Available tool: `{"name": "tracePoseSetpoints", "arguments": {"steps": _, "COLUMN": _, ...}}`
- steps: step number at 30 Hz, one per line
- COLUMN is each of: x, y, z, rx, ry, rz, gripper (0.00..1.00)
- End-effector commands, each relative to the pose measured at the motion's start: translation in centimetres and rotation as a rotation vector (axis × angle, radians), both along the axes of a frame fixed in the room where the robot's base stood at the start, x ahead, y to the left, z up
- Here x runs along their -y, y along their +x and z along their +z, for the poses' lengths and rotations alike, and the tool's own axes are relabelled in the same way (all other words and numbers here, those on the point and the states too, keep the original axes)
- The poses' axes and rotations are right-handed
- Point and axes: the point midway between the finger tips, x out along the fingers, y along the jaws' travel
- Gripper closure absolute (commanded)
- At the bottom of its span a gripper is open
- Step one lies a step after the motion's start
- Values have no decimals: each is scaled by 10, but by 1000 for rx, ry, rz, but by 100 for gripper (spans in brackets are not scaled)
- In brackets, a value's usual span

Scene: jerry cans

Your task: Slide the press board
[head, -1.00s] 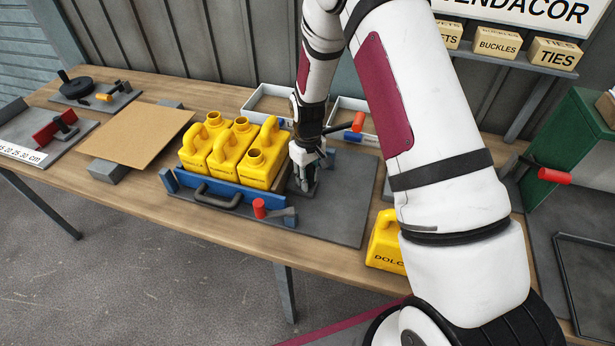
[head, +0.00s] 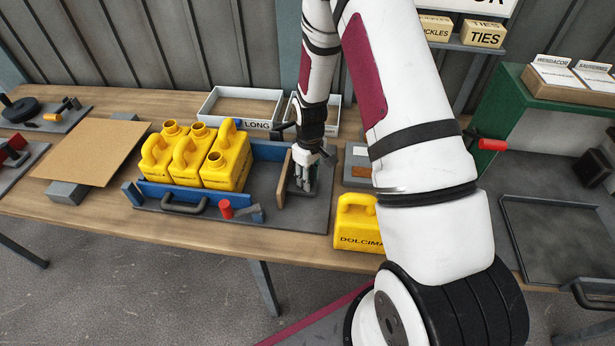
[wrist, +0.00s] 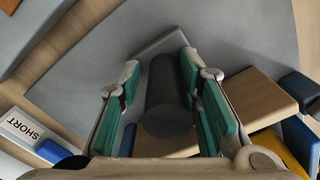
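The press board (head: 283,180) is an upright tan wooden plate on the grey base plate (head: 262,215), right of the yellow cans (head: 198,157), with a clear gap between them. In the wrist view the board (wrist: 262,98) shows at the right. My gripper (head: 302,184) is on the board's right side, low over the base plate. In the wrist view its green-padded fingers (wrist: 165,95) sit either side of the dark round handle (wrist: 168,118), closed in around it. A thin gap shows at the left pad; contact there is hard to judge.
A blue rail with a black handle (head: 184,205) and a red-tipped clamp (head: 226,209) border the cans in front. White trays (head: 240,107) stand behind. A single yellow can (head: 358,222) stands right of the base plate, near my arm.

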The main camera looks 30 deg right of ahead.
Motion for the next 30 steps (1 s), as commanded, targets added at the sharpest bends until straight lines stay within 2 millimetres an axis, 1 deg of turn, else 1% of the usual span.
{"name": "tracePoseSetpoints", "arguments": {"steps": 1, "x": -3, "y": -2, "z": 0, "rx": -7, "ry": 4, "rz": 3, "gripper": 55}}
{"name": "tracePoseSetpoints", "arguments": {"steps": 10, "x": -3, "y": -2, "z": 0, "rx": -5, "ry": 3, "rz": 3, "gripper": 55}}
{"name": "tracePoseSetpoints", "arguments": {"steps": 14, "x": -3, "y": -1, "z": 5, "rx": -4, "ry": 3, "rz": 3, "gripper": 55}}
{"name": "tracePoseSetpoints", "arguments": {"steps": 17, "x": -3, "y": -1, "z": 17, "rx": -2, "ry": 3, "rz": 3, "gripper": 55}}
{"name": "tracePoseSetpoints", "arguments": {"steps": 27, "x": -3, "y": -1, "z": 85, "rx": -1, "ry": 3, "rz": 3, "gripper": 55}}
{"name": "tracePoseSetpoints", "arguments": {"steps": 30, "x": -3, "y": -1, "z": 100, "rx": -2, "ry": 3, "rz": 3, "gripper": 55}}
